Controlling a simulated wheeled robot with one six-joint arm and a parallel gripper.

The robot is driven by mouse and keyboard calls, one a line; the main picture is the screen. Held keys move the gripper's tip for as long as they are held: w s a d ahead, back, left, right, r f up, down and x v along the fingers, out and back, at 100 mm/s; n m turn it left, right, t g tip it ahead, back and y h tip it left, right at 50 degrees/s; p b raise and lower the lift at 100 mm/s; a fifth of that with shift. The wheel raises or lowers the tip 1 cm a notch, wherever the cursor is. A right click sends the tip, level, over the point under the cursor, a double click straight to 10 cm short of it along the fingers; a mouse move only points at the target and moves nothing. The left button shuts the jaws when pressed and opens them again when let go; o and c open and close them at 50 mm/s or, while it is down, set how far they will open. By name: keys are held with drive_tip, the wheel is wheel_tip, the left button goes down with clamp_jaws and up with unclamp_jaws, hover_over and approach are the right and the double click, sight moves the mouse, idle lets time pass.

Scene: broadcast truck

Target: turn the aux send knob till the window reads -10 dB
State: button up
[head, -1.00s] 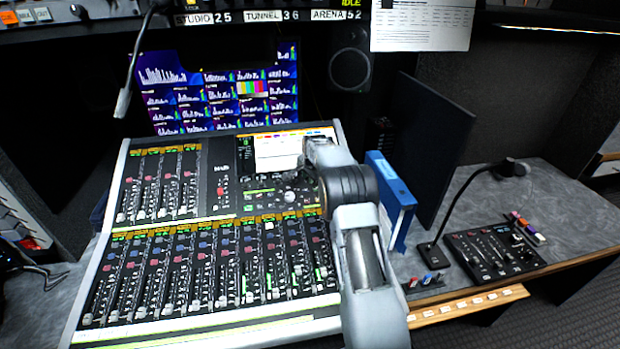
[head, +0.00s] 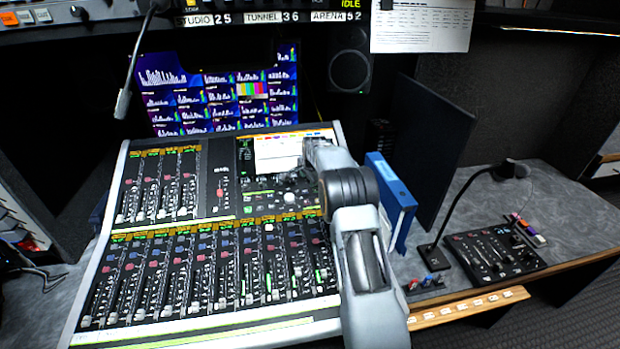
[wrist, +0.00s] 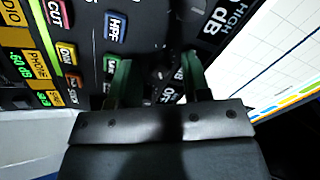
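My gripper (wrist: 158,75) is over the mixing console (head: 228,185), near its upper right section below the small screen. In the wrist view its two fingers stand apart, with dark panel and small white print showing between them. A dark rounded shape (wrist: 165,30) lies just beyond the fingertips; I cannot tell whether it is the aux send knob or whether a finger touches it. In the head view my wrist hides part of this section.
A pale round knob (head: 289,197) sits below my gripper on the console. Faders and lit buttons fill the lower console. A blue binder (head: 391,190) stands right of my arm. A gooseneck microphone (head: 460,208) and a small control box (head: 493,252) are further right.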

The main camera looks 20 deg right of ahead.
drive_tip(key=d+b+v, duration=0.1)
drive_tip(key=v, duration=1.2)
drive_tip(key=shift+a+r, duration=0.4)
drive_tip(key=shift+a, duration=0.1)
drive_tip(key=shift+s, duration=0.1)
drive_tip(key=s+a+f+n+g, duration=0.2)
drive_tip(key=s+f+n, duration=0.3)
drive_tip(key=s+a+n, duration=0.3)
drive_tip(key=s+a, duration=0.1)
drive_tip(key=s, duration=0.6)
drive_tip(key=s+a+r+n, duration=0.1)
drive_tip(key=s+a+n, duration=0.2)
drive_tip(key=s, duration=0.6)
drive_tip(key=s+a+r+n+t, duration=0.1)
drive_tip(key=s+a+n, duration=0.2)
drive_tip(key=s, duration=0.7)
drive_tip(key=shift+s+a+r+y, duration=0.3)
drive_tip(key=shift+a+y, duration=0.1)
drive_tip(key=shift+a, duration=0.5)
